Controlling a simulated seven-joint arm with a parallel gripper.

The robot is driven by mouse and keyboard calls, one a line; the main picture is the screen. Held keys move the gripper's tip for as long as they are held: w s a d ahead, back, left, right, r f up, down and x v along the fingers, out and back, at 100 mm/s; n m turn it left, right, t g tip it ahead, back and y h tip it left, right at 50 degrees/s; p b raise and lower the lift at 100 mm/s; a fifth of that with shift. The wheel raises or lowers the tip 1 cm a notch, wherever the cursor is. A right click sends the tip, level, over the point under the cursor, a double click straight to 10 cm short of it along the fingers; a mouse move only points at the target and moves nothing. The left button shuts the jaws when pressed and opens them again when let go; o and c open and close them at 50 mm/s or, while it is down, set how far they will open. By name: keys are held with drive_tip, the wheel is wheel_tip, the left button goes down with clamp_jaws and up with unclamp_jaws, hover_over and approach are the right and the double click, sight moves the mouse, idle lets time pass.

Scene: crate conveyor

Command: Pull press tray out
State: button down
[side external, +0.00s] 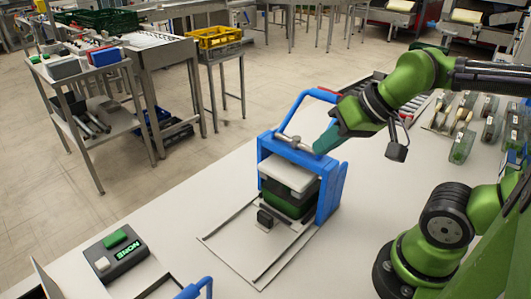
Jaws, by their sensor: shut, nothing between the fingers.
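The blue press (333,190) stands on the white table in the middle of the side external view, with a blue handle bar (287,111) raised at its top. Under its frame sits a stack with a white top block (287,173) and a dark green block (285,203). The press tray (228,238) appears as a flat pale plate with rails in front of the press, with a small dark knob (265,218) on it. My gripper (322,143) is at the top right of the press, beside its upper crossbar. The fingertips are shut and appear empty; whether they touch the press is unclear.
A dark box with green and white buttons (115,253) lies at the front left. A blue handle (197,288) shows at the bottom edge. Several clear and green items (463,145) stand at the right, behind my arm. The table left of the press is clear.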

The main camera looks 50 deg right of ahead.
sight(263, 216)
drive_tip(key=c, duration=1.8)
unclamp_jaws()
drive_tip(key=shift+o, duration=1.2)
drive_tip(key=shift+a+f, duration=0.15)
drive_tip(key=o, duration=0.9)
drive_tip(key=w+a+f+g, duration=0.2)
drive_tip(key=w, duration=0.1)
drive_tip(key=w+a+f+m+g, duration=0.1)
drive_tip(key=shift+w+a+g, duration=0.15)
drive_tip(key=shift+w+g, duration=0.2)
drive_tip(key=shift+g, duration=0.05)
drive_tip(key=shift+o, duration=0.7)
drive_tip(key=w+m, duration=0.1)
drive_tip(key=w+a+f+m+g, duration=0.1)
drive_tip(key=m, duration=0.1)
drive_tip(key=w+a+f+m+g, duration=0.1)
drive_tip(key=shift+w+a+f+m+h, duration=0.2)
drive_tip(key=shift+m+h, duration=0.1)
drive_tip(key=shift+h, duration=0.1)
drive_tip(key=f+m, duration=0.2)
drive_tip(key=f, duration=0.3)
drive_tip(key=w+f+m+g, duration=0.1)
drive_tip(key=f+m, duration=0.2)
drive_tip(key=f, duration=0.3)
drive_tip(key=w+f+m+h, duration=0.1)
drive_tip(key=f+m, duration=0.2)
drive_tip(key=f, duration=0.3)
drive_tip(key=shift+w+a, duration=0.15)
drive_tip(key=shift+a, duration=0.05)
